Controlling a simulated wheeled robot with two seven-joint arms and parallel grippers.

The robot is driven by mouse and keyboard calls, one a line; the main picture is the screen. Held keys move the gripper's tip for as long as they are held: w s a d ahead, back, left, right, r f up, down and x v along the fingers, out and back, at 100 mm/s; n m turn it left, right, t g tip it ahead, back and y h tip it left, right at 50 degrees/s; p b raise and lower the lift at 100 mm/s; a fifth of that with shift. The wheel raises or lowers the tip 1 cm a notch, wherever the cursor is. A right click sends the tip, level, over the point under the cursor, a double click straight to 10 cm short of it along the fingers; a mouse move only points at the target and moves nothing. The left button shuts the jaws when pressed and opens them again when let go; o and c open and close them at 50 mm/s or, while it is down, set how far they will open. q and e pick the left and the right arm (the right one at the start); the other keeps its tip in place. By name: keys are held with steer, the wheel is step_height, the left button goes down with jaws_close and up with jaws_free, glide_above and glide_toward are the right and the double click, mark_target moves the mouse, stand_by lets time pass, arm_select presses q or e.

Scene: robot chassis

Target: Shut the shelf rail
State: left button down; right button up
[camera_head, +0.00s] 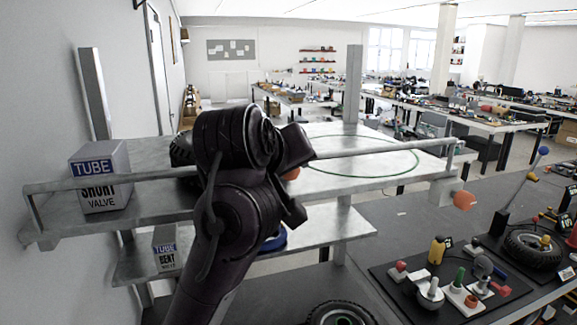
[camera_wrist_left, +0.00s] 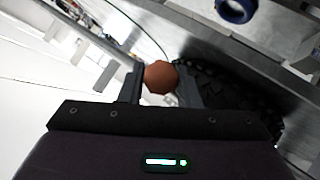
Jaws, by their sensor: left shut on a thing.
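The shelf rail (camera_head: 385,148) is a thin grey bar along the front of the upper metal shelf (camera_head: 150,207). Its left stretch (camera_head: 110,180) ends in a bent post, and my dark left arm hides its middle. A round orange knob (camera_head: 291,174) peeks out beside my arm. In the left wrist view, the knob (camera_wrist_left: 160,77) sits between the fingers of my left gripper (camera_wrist_left: 161,88), which is shut on it. The fingers are mostly hidden by my arm in the head view. A second orange knob (camera_head: 464,200) is at the shelf's right end. My right gripper is not in view.
A box marked short valve (camera_head: 100,185) stands on the upper shelf at left, near a black tire (camera_head: 181,148). A green ring (camera_head: 400,172) lies farther right. A smaller box (camera_head: 166,250) is on the lower shelf. A dark workbench (camera_head: 400,220) with parts is at right.

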arm_select(q)
steer(key=shift+f, duration=0.2)
steer(key=c, duration=1.1)
jaws_free()
steer(key=shift+r, duration=0.1)
steer(key=b+v, duration=0.2)
steer(key=v, duration=0.5)
steer(key=shift+s+r+b, duration=0.15)
steer(key=shift+s+b, duration=0.15)
steer(key=shift+s, duration=0.05)
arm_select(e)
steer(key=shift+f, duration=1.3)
arm_select(q)
steer(key=shift+a, duration=0.1)
